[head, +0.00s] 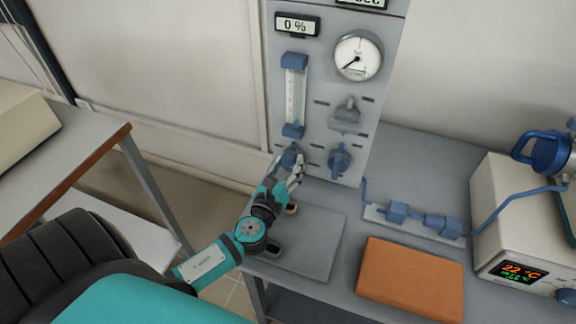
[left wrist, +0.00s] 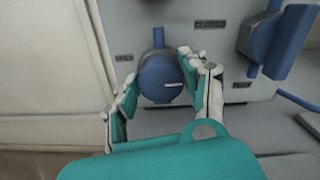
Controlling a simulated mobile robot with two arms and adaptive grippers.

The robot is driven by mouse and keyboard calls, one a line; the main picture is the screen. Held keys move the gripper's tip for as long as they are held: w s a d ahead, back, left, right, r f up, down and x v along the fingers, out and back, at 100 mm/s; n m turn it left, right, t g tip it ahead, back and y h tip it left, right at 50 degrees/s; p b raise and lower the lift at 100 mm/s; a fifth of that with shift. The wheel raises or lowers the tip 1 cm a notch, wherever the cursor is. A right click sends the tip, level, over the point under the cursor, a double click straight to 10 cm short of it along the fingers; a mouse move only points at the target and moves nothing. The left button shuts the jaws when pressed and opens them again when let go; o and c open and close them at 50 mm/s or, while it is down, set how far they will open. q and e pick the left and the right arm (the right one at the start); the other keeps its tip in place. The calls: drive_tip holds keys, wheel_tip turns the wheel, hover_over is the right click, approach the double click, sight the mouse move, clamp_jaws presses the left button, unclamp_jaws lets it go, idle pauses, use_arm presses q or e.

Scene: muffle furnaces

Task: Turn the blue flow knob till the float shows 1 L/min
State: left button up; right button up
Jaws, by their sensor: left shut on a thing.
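The blue flow knob (left wrist: 160,78) sits low on the grey gas panel (head: 320,120), below the flow tube. In the left wrist view its white mark points right. My left gripper (head: 289,168) is at the knob, with one finger on each side of it; it also shows in the left wrist view (left wrist: 158,88), shut on the knob. The flow tube (head: 294,95) with blue end blocks stands above. The float's height in it is too small to read. The display (head: 297,25) above the tube reads 0 %. My right gripper is out of view.
Right of the knob are a blue valve handle (head: 340,158), a grey knob (head: 347,113) and a round gauge (head: 358,56). An orange block (head: 411,280) lies on the grey bench. A furnace (head: 522,225) showing 22 °C stands at the right.

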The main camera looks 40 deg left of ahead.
use_arm(q)
drive_tip(key=n+b, duration=0.1)
drive_tip(key=n, duration=0.2)
drive_tip(key=shift+a+n+b, duration=0.1)
drive_tip(key=shift+n+b, duration=0.45)
drive_tip(key=shift+n, duration=0.85)
drive_tip(key=o, duration=1.2)
drive_tip(key=v, duration=1.2)
drive_tip(key=shift+s, duration=0.1)
